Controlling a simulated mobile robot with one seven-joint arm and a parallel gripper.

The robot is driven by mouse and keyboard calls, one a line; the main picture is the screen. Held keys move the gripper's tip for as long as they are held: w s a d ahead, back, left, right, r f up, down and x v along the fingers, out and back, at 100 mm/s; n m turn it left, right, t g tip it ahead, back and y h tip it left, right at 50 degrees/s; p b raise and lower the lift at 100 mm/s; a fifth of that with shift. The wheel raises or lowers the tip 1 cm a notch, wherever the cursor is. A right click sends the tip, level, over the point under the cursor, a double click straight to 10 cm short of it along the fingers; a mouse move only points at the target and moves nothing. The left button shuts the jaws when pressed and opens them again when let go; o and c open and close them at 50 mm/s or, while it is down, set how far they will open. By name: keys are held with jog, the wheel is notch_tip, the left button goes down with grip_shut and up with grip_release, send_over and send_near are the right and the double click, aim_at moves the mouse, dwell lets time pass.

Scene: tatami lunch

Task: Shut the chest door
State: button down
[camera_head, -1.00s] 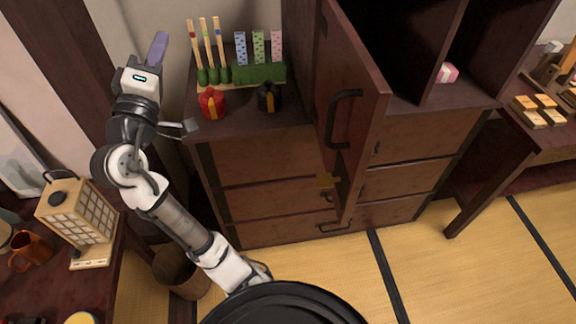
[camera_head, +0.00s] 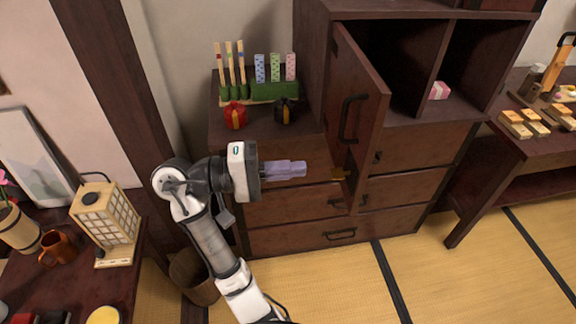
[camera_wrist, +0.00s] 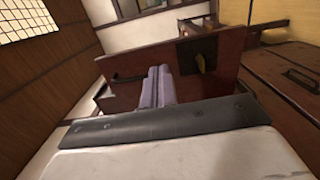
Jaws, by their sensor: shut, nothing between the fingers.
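The dark wooden chest (camera_head: 290,225) stands against the wall. Its brown door (camera_head: 362,110) swings out toward me and is open, with a black handle (camera_head: 348,118) on its face. The compartment behind it shows to the right. My gripper (camera_head: 304,169) has pale purple fingers, shut and empty. It points right toward the lower part of the door, in front of the chest drawers, with a small gap in the head view. In the wrist view the fingers (camera_wrist: 157,87) point at the door panel (camera_wrist: 218,72); contact cannot be told.
A pink-and-white box (camera_head: 439,91) sits inside the chest. A lantern (camera_head: 105,215) stands at left. Tatami floor (camera_head: 350,285) is clear in front.

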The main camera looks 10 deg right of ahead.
aim_at(363, 164)
jog(key=d+p, duration=0.1)
jog(key=d, duration=0.9)
jog(key=shift+s+d+p, duration=0.15)
jog(key=shift+d+p, duration=0.05)
jog(key=shift+p, duration=0.15)
